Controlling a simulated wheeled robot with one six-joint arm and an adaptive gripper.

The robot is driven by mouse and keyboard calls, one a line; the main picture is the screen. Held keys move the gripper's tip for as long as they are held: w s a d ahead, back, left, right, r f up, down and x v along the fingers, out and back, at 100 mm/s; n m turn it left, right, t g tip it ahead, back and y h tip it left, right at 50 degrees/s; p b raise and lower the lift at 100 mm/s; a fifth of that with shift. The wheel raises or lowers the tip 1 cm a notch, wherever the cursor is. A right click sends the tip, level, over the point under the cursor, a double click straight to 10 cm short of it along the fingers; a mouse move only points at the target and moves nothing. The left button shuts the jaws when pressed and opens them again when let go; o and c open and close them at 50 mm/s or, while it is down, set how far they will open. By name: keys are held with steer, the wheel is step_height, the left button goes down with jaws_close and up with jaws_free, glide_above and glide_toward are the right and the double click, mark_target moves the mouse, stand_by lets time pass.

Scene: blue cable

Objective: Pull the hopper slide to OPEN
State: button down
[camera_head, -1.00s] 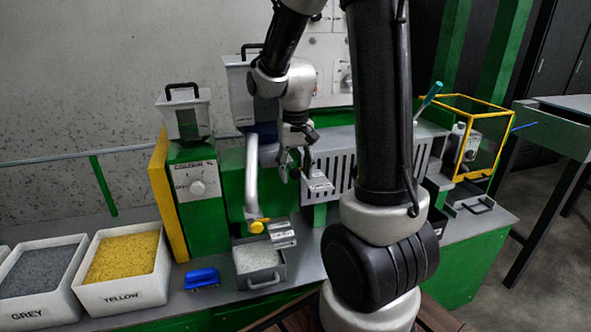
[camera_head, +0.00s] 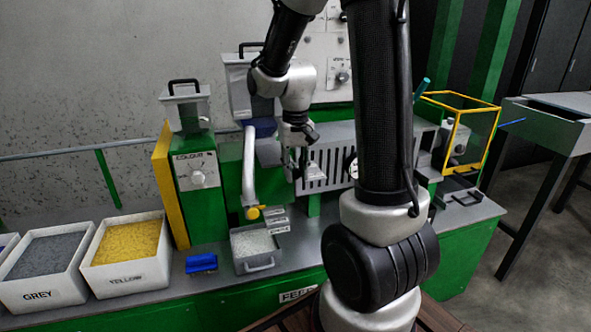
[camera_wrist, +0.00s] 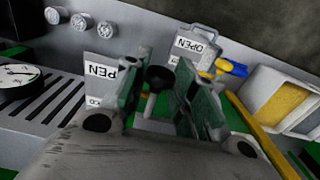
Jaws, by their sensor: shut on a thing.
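The hopper (camera_head: 238,88) stands behind my arm in the head view, with a blue collar (camera_head: 262,127) under it. A grey slide plate (camera_head: 268,152) shows just below the collar, on the side toward my gripper (camera_head: 301,172). In the wrist view a black ball knob on a pale stem (camera_wrist: 159,78) sits between the two fingers of my gripper (camera_wrist: 157,75), which is shut on it. The exact contact is partly hidden by the fingers.
A slotted grey guard (camera_head: 330,165) stands close to the right of my gripper. A bent pale pipe (camera_head: 249,170) ends above a tray of pale pellets (camera_head: 255,243). A blue brush (camera_head: 201,262) and the yellow bin (camera_head: 125,243) are at front left. A yellow frame (camera_head: 470,130) stands right.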

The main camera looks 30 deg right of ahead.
steer(key=shift+s+f, duration=0.1)
steer(key=shift+s, duration=0.15)
steer(key=c, duration=1.1)
jaws_free()
steer(key=shift+s+a, duration=0.1)
steer(key=shift+r, duration=0.35)
step_height(320, 180, up, 12)
steer(key=shift+f, duration=0.25)
steer(key=s+a+n+t, duration=0.1)
steer(key=s, duration=0.4)
steer(key=s+a+r+n+t, duration=0.1)
steer(key=s, duration=0.5)
steer(key=s+a+n+t, duration=0.1)
steer(key=s+t, duration=0.1)
steer(key=s, duration=0.3)
steer(key=shift+s+a+r, duration=0.1)
steer(key=shift+s+r, duration=0.2)
steer(key=shift+s, duration=0.1)
